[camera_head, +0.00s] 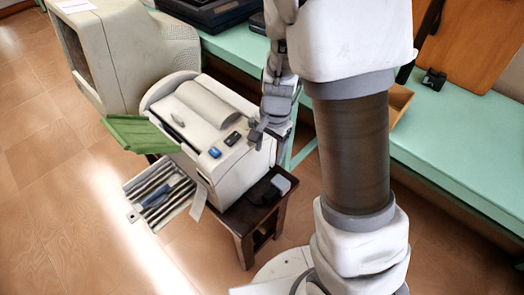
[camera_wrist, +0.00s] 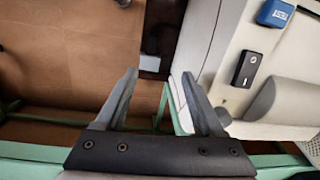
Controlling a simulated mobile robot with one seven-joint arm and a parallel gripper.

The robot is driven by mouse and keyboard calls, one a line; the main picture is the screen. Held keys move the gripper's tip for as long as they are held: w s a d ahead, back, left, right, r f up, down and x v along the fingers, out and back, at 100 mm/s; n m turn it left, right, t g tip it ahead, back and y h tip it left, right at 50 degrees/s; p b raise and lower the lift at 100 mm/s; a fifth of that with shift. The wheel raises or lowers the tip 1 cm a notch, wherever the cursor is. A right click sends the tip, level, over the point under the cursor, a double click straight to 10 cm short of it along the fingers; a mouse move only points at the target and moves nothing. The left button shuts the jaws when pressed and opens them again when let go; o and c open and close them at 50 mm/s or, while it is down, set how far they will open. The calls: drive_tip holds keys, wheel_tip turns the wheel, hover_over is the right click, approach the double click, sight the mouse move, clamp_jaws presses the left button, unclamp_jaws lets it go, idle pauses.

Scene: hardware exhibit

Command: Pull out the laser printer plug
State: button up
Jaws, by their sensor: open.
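The white laser printer (camera_head: 222,170) stands on a dark wooden stool (camera_head: 243,222) in the head view, with a blue part (camera_head: 215,152) and a black switch (camera_head: 232,138) on top. It fills the right of the wrist view (camera_wrist: 212,45). A small grey block (camera_head: 281,184) lies on the stool beside the printer, near a dark cable; I cannot tell whether it is the plug. My gripper (camera_head: 266,132) is above the printer's right edge. In the wrist view my gripper (camera_wrist: 159,75) is open and empty beside the printer's side.
A green bench (camera_head: 455,140) runs behind and to the right, with a brown board (camera_head: 475,40) on it. A beige monitor (camera_head: 140,50) stands left of the printer. A green sheet (camera_head: 138,132) and a tray (camera_head: 135,215) stick out leftward. The floor at left is clear.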

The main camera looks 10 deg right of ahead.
drive_tip(key=m+b, duration=0.1)
approach(270, 193)
drive_tip(key=shift+h, duration=0.3)
drive_tip(key=f+b, duration=0.2)
drive_tip(key=f, duration=0.1)
drive_tip(key=f+b, duration=0.2)
drive_tip(key=f, duration=0.1)
drive_tip(key=f+b, duration=0.1)
drive_tip(key=f, duration=0.1)
drive_tip(key=shift+w+a+f+b, duration=0.1)
drive_tip(key=shift+a+f+b, duration=0.15)
drive_tip(key=shift+f+b, duration=0.15)
clamp_jaws()
idle(0.7)
